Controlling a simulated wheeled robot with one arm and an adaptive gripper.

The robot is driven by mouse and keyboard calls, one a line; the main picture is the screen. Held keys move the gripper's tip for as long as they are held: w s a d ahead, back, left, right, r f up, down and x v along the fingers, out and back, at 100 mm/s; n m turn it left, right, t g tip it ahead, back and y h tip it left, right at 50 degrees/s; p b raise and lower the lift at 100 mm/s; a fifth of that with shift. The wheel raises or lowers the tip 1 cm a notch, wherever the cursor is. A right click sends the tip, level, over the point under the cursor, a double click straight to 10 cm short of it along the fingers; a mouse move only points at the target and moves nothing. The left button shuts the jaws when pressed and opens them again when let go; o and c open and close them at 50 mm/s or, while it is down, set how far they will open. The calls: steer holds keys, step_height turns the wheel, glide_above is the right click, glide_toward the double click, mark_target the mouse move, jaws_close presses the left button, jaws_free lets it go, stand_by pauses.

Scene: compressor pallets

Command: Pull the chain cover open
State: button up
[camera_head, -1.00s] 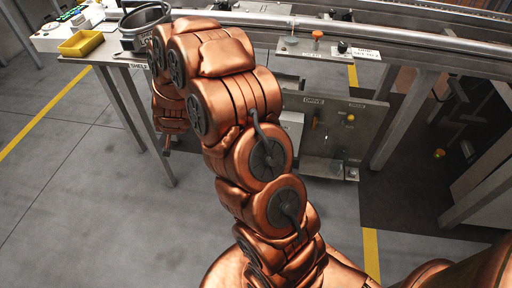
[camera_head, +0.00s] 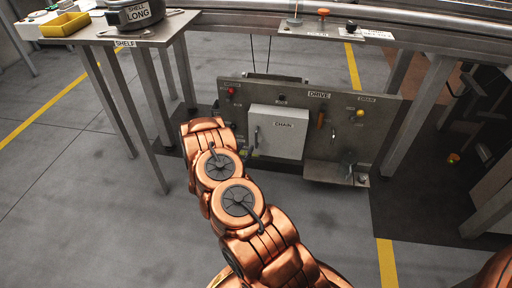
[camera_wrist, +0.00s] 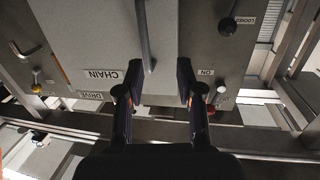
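The chain cover (camera_head: 285,138) is a light grey box front labelled CHAIN on the grey drive panel (camera_head: 385,115). It looks shut in the head view. A dark upright bar handle (camera_head: 257,138) is near its left edge. The wrist view is upside down and shows the cover (camera_wrist: 85,35) close up, with the handle (camera_wrist: 144,38) running down between my fingers. My gripper (camera_wrist: 158,78) is open, its fingertips on either side of the handle's end, with no visible contact. In the head view my arm hides most of the gripper.
The panel also bears a red knob (camera_head: 231,91), an orange handle (camera_head: 321,119) and a yellow knob (camera_head: 360,112). A small ledge (camera_head: 335,174) juts below it. A table with steel legs (camera_head: 118,105) stands at left, holding a yellow bin (camera_head: 64,24). Floor in front is clear.

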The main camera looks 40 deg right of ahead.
mark_target(256, 141)
steer(key=shift+h, duration=0.4)
steer(key=shift+w+d+f+b, duration=0.2)
steer(key=shift+d+b, duration=0.3)
steer(key=shift+d, duration=0.85)
steer(key=shift+w+d+f+b, duration=0.1)
steer(key=shift+w+d+b, duration=0.3)
steer(key=shift+d, duration=1)
steer(key=shift+w+d+f+b, duration=0.15)
steer(key=shift+d+b, duration=0.45)
steer(key=shift+d, duration=0.75)
jaws_close()
